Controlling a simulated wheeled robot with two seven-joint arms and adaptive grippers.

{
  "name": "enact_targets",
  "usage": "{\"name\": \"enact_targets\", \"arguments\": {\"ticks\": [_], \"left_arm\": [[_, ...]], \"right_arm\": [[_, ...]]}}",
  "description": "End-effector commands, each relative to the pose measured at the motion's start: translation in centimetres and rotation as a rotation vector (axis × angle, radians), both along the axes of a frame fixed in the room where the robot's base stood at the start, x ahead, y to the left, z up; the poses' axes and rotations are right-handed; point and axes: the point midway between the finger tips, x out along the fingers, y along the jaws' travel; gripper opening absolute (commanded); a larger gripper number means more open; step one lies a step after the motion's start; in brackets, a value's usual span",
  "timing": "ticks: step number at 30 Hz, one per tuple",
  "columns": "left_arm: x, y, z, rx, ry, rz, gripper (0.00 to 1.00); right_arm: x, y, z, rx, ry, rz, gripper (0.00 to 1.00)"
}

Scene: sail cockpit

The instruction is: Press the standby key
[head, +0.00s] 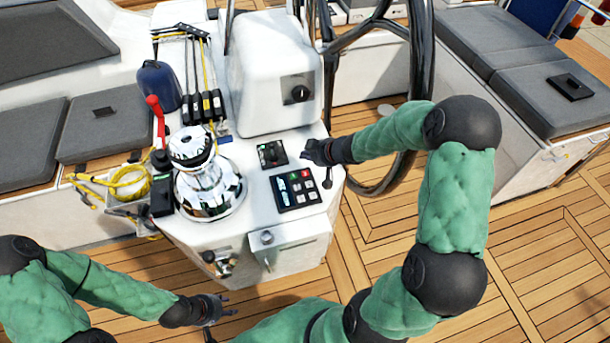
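A black keypad panel (295,188) is set in the top of the white console, with a small display at its left and several small keys, one red and one green among them. The key labels are too small to read, so I cannot tell which is the standby key. My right gripper (306,155) is over the console, up and to the right of the keypad, apart from its keys. Its fingers are too small to show whether they are open or shut. My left gripper (230,306) is low in front of the console, empty, with its fingers apart.
A square black control (271,154) sits just behind the keypad. A chrome winch (208,185) stands to its left and a white housing with a knob (275,75) behind. The black steering wheel (422,60) rises at the right, close to my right arm.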

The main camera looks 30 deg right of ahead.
Motion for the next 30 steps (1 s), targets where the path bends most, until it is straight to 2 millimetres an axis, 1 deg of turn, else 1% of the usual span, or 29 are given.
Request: {"name": "enact_targets", "arguments": {"ticks": [1,15,21,30], "left_arm": [[0.0,0.0,-1.0,0.0,0.0,0.0,0.4],[0.0,0.0,-6.0,0.0,0.0,0.0,0.4],[0.0,0.0,-7.0,0.0,0.0,0.0,0.4],[0.0,0.0,-7.0,0.0,0.0,0.0,0.4]], "right_arm": [[0.0,0.0,-0.9,-0.001,0.0,0.001,0.0],[0.0,0.0,-5.6,0.0,0.001,0.0,0.0],[0.0,0.0,-7.1,0.0,0.0,0.0,0.0],[0.0,0.0,-7.1,0.0,0.0,0.0,0.0]]}}
